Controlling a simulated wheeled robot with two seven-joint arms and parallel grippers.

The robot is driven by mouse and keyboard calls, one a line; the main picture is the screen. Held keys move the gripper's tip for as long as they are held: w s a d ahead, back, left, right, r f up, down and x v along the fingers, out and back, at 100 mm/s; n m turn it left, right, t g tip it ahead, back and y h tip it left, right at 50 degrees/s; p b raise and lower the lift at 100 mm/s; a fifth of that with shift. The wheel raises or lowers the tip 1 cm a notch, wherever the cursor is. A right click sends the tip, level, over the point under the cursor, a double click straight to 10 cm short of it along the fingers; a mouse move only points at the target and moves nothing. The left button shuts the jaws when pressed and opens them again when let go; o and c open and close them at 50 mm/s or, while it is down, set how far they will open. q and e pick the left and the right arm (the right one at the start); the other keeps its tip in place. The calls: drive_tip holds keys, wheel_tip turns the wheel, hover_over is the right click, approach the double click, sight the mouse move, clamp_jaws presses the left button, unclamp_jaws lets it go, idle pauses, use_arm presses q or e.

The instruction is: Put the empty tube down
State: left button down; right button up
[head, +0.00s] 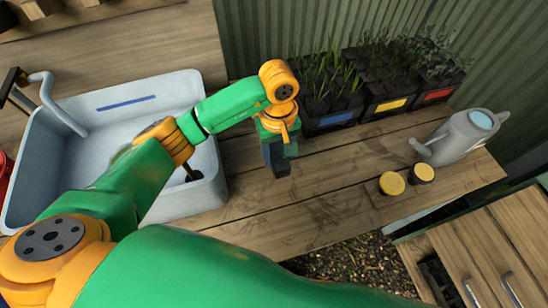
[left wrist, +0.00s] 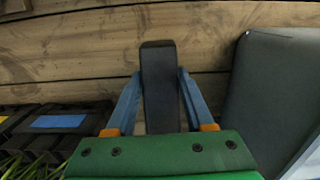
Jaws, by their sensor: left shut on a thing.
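My left gripper (head: 277,158) is over the wooden bench, between the sink and the planted trays. It is shut on a dark, narrow tube (head: 282,168). In the left wrist view the tube (left wrist: 160,85) sits between the two blue fingers (left wrist: 160,105), its long side facing the camera. I cannot tell whether its lower end touches the bench. The inside of the tube is not visible. My right gripper is not in view.
A pale sink (head: 95,108) stands left of the gripper. Trays of seedlings with blue (head: 334,119), yellow and red labels stand at the back right. Two yellow-topped jars (head: 392,184) and a grey watering can (head: 462,137) are further right. The bench (head: 330,165) in between is clear.

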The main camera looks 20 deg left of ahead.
use_arm(q)
wheel_tip(320, 180, down, 6)
drive_tip(key=shift+s+a+r+p, duration=0.1)
drive_tip(key=shift+p, duration=0.3)
drive_tip(key=shift+f+b, duration=0.25)
drive_tip(key=shift+b, duration=0.05)
drive_tip(key=shift+c, duration=1.4)
unclamp_jaws()
drive_tip(key=shift+r, duration=0.1)
